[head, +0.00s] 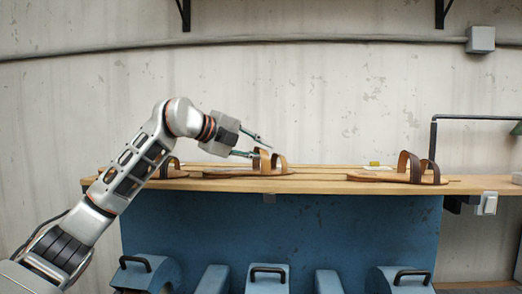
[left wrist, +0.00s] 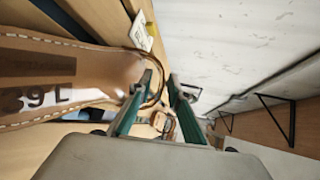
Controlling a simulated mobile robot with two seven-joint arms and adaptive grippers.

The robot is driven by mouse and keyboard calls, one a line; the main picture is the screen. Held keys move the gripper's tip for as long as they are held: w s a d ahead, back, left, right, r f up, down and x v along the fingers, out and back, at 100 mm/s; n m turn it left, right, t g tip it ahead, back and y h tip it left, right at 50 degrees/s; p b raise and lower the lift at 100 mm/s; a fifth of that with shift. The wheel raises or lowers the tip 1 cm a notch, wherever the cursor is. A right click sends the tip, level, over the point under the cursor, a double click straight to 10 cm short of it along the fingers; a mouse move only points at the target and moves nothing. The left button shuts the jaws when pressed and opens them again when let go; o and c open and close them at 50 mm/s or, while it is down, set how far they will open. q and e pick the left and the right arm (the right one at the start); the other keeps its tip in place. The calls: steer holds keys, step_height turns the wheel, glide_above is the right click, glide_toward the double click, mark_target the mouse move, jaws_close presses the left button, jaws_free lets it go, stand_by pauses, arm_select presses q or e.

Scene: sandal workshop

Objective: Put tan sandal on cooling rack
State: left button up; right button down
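The tan sandal (head: 245,171) lies on the wooden bench top in the middle of the head view, its tan straps standing up at its right end. My left gripper (head: 257,147) is open just above and left of these straps, one finger higher than the other. My right gripper is not in view. I cannot make out a cooling rack.
A sandal with dark brown straps (head: 405,170) lies farther right on the bench (head: 320,178). Another sandal (head: 172,171) is partly hidden behind my left arm. A dark metal frame (head: 470,117) rises at the right end. Bench room is clear between the middle and right sandals.

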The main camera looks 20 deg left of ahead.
mark_target(257, 147)
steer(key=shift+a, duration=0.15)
arm_select(q)
steer(key=shift+r, duration=0.1)
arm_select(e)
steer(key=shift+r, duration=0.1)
